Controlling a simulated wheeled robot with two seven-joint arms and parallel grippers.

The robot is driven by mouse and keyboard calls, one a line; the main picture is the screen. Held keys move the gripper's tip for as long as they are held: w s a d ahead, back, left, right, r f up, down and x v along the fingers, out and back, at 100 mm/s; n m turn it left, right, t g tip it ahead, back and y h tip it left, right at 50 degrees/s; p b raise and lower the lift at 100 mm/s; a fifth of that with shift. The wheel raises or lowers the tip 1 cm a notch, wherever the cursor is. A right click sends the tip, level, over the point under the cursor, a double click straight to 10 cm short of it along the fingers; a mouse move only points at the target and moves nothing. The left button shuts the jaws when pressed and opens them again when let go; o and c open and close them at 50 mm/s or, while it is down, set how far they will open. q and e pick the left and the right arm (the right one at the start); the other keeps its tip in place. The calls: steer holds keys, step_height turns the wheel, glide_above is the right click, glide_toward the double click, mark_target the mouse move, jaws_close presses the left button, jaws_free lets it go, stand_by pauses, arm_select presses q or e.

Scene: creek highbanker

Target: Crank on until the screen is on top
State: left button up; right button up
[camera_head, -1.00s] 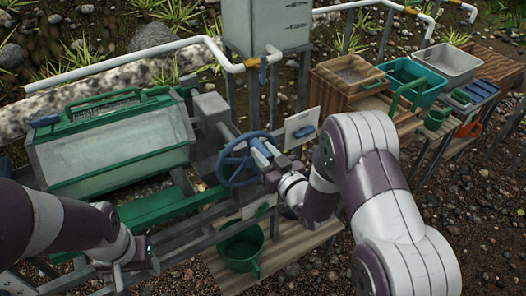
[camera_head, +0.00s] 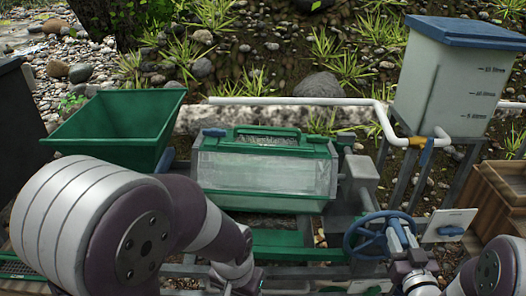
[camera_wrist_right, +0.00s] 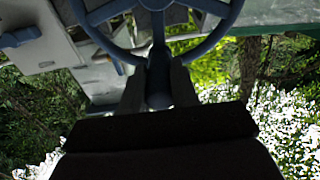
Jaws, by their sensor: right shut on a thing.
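The boxy drum (camera_head: 265,172) with pale panels and green edges sits at the middle of the head view. A green frame with a handle (camera_head: 268,131) runs along its upper side, with a strip of grey mesh (camera_head: 268,141) showing under it. The blue handwheel (camera_head: 352,243) is at the drum's right, past a grey housing. My right gripper (camera_head: 402,246) is shut on the wheel's blue crank handle (camera_head: 396,230). The right wrist view shows the handle (camera_wrist_right: 158,85) between my two fingers, below the wheel rim (camera_wrist_right: 92,18). My left wrist is at the bottom; its fingertips are not clear.
A green hopper (camera_head: 118,130) stands left of the drum. A grey tank with a blue lid (camera_head: 455,80) and white pipe (camera_head: 300,101) stand behind. A white plate with a blue knob (camera_head: 447,226) is close right of my right gripper. A wooden box (camera_head: 500,195) is at the right edge.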

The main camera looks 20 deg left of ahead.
steer(key=shift+s+a, duration=0.15)
steer(key=shift+a, duration=0.2)
steer(key=o, duration=1)
steer(key=shift+a, duration=0.2)
steer(key=shift+s+d, duration=0.15)
steer(key=v, duration=0.8)
steer(key=shift+s, duration=0.4)
steer(key=shift+d, duration=0.1)
